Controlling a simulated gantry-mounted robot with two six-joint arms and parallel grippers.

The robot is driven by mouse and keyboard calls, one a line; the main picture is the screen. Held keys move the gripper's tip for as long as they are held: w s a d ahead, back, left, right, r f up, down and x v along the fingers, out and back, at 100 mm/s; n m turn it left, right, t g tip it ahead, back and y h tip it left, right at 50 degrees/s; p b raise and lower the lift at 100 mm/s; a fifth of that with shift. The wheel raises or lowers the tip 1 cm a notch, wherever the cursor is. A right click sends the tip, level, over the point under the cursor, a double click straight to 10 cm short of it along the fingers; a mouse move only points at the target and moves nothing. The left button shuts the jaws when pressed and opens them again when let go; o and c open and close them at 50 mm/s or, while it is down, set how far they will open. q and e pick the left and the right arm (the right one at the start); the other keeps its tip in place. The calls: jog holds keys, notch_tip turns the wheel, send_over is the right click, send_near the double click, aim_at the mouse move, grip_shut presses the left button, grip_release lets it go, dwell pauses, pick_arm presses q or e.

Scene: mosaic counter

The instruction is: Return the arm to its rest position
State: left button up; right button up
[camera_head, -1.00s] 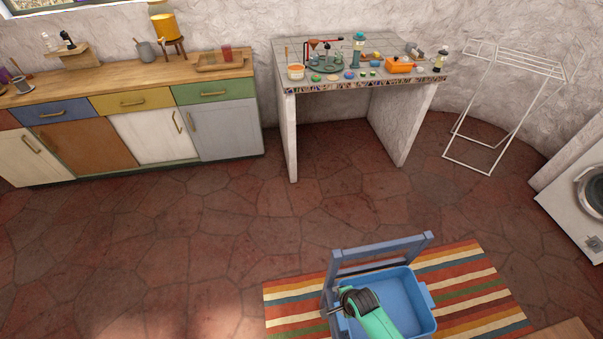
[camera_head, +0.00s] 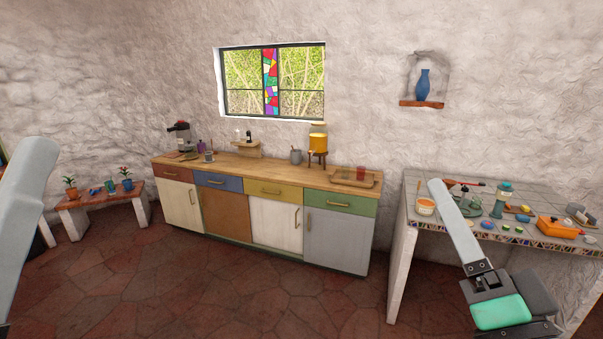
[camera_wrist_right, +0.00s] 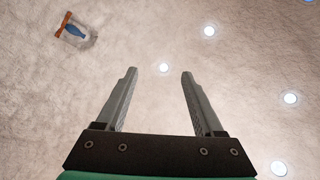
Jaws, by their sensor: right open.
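My right gripper (camera_head: 437,188) is at the lower right of the head view, in front of the mosaic table. Its green and black body is low, and a pale grey finger points up and slightly left. The other finger is hidden there. The right wrist view shows both fingers of the right gripper (camera_wrist_right: 159,72) wide apart, with nothing between them. Beyond them is bare plaster with round lights. A large pale grey piece of my left arm (camera_head: 22,210) stands at the left edge. Whether its jaws are open cannot be seen.
The mosaic table (camera_head: 400,270) with jars, small dishes and an orange box (camera_head: 558,227) stands behind the right gripper. A wooden counter (camera_head: 225,166) with coloured drawers runs along the wall. A blue vase (camera_head: 423,85) sits in a wall niche. The stone floor (camera_head: 200,290) between is clear.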

jog(key=s+r+n+t, duration=0.5)
jog(key=s+r+n, duration=0.4)
jog(key=s, duration=0.4)
notch_tip(320, 180, up, 27)
jog(key=p, duration=2.6)
jog(key=shift+w+n+g+y, duration=0.3)
jog(key=shift+n+y, duration=0.1)
jog(key=shift+d, duration=0.1)
